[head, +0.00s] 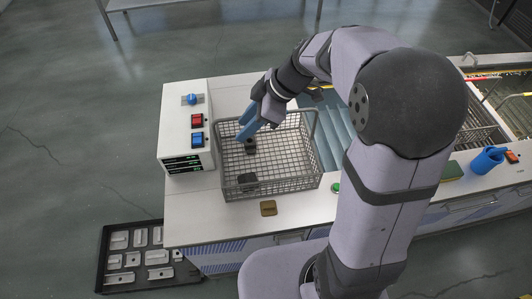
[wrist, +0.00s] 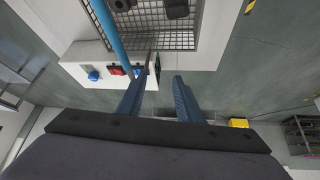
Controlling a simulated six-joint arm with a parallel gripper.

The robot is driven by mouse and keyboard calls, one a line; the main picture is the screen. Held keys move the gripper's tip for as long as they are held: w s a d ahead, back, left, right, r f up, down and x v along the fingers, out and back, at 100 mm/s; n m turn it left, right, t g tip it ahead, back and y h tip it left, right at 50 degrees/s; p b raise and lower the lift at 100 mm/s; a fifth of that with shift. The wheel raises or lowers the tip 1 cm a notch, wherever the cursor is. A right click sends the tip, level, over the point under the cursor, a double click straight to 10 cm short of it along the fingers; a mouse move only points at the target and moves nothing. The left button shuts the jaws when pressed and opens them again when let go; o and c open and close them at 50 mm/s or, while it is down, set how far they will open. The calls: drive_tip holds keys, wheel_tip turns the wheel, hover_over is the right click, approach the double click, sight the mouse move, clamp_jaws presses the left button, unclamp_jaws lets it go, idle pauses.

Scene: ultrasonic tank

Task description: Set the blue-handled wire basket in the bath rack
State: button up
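The wire basket (head: 285,158) sits on the white counter, left of the bath (head: 338,128). A few dark parts lie in it, and its mesh also shows at the top of the wrist view (wrist: 165,40). Its blue handle (wrist: 107,25) runs down the wrist view, beside the left finger rather than clearly between the fingers. My gripper (head: 252,130) is over the basket's far left side; in the wrist view its fingers (wrist: 164,70) are apart with nothing visible between them. The bath shows bluish water; my arm hides part of it, and I cannot make out its rack.
A white control box (head: 186,130) with a blue knob and buttons stands left of the basket. A brown block (head: 268,208) lies in front. A dark parts tray (head: 118,284) is on the floor.

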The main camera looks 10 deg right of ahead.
drive_tip(key=shift+w+d+f+n+h+b, duration=0.25)
drive_tip(key=shift+w+d+f+n+b, duration=0.25)
drive_tip(key=shift+w+d+b, duration=0.5)
drive_tip(key=shift+w+d+f+n+h+b, duration=0.45)
drive_tip(key=shift+w+d+b, duration=0.3)
drive_tip(key=shift+d+b, duration=0.5)
drive_tip(key=shift+w+d+f+n+h+b, duration=0.1)
drive_tip(key=shift+w+d+f+n+b, duration=0.45)
drive_tip(key=shift+d, duration=0.85)
drive_tip(key=shift+w+a+f, duration=0.1)
drive_tip(key=shift+w+a, duration=0.15)
drive_tip(key=shift+w, duration=0.1)
drive_tip(key=p+x, duration=0.2)
drive_tip(key=x, duration=0.2)
drive_tip(key=shift+w+f, duration=0.15)
drive_tip(key=shift+w, duration=0.1)
drive_tip(key=shift+c, duration=0.6)
